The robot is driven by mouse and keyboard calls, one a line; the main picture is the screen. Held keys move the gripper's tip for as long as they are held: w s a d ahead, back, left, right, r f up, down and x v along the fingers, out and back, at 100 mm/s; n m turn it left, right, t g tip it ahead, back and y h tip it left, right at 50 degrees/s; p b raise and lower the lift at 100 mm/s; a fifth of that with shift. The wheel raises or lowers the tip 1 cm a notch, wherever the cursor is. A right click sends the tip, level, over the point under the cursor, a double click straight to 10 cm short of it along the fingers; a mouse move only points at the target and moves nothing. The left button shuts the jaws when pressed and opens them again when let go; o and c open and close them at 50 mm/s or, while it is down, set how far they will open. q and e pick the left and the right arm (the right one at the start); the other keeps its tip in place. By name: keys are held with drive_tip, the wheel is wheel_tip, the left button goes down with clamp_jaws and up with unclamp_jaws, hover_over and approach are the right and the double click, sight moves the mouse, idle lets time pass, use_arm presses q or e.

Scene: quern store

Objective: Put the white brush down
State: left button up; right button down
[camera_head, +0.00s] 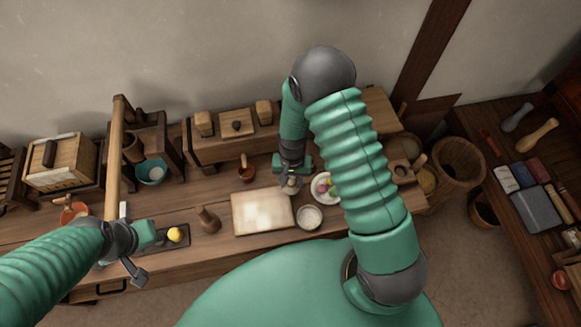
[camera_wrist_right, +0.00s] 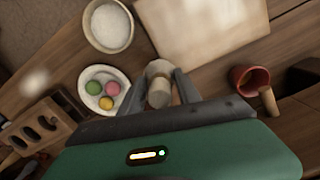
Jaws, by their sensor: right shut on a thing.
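The white brush shows in the right wrist view as a short pale piece (camera_wrist_right: 159,92) with a rounded top, between the two grey fingers of my right gripper (camera_wrist_right: 164,90). The gripper is shut on it. In the head view my right gripper (camera_head: 290,184) points down over the workbench, between the pale board and a plate of coloured balls. The brush is a small pale spot there (camera_head: 292,189); I cannot tell whether it touches the bench. My left gripper (camera_head: 146,252) is at the bench's front left, beside a dark tray; its finger opening is unclear.
The pale square board (camera_head: 262,211) lies left of a white-filled bowl (camera_head: 309,217). The plate (camera_wrist_right: 91,87) holds pink, green and yellow balls. A red-brown cup (camera_head: 247,174) stands behind the board. The dark tray (camera_head: 184,243) carries a yellow ball (camera_head: 175,235).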

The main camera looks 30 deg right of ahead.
drive_tip(key=w+d, duration=0.1)
drive_tip(key=w, duration=0.1)
drive_tip(key=w+d, duration=0.1)
drive_tip(key=w, duration=0.1)
drive_tip(key=w+d, duration=0.1)
drive_tip(key=w, duration=0.1)
drive_tip(key=shift+d+f, duration=0.25)
drive_tip(key=shift+f, duration=0.1)
wheel_tip(320, 180, down, 3)
drive_tip(key=shift+a+f+p, duration=0.1)
drive_tip(key=shift+a+p, duration=0.05)
drive_tip(key=shift+p, duration=0.4)
drive_tip(key=shift+w+a+f, duration=0.15)
drive_tip(key=shift+w+f, duration=0.05)
drive_tip(key=shift+s+f, duration=0.1)
drive_tip(key=c, duration=0.9)
unclamp_jaws()
drive_tip(key=shift+d, duration=0.2)
drive_tip(key=shift+o, duration=0.2)
wheel_tip(320, 180, up, 15)
drive_tip(key=b, duration=0.1)
drive_tip(key=s+a+r+n+t, duration=0.3)
drive_tip(key=s+r+n, duration=0.3)
drive_tip(key=s+r, duration=0.4)
drive_tip(key=shift+s+a+r, duration=0.15)
drive_tip(key=shift+s+r, duration=0.15)
drive_tip(key=shift+s, duration=0.95)
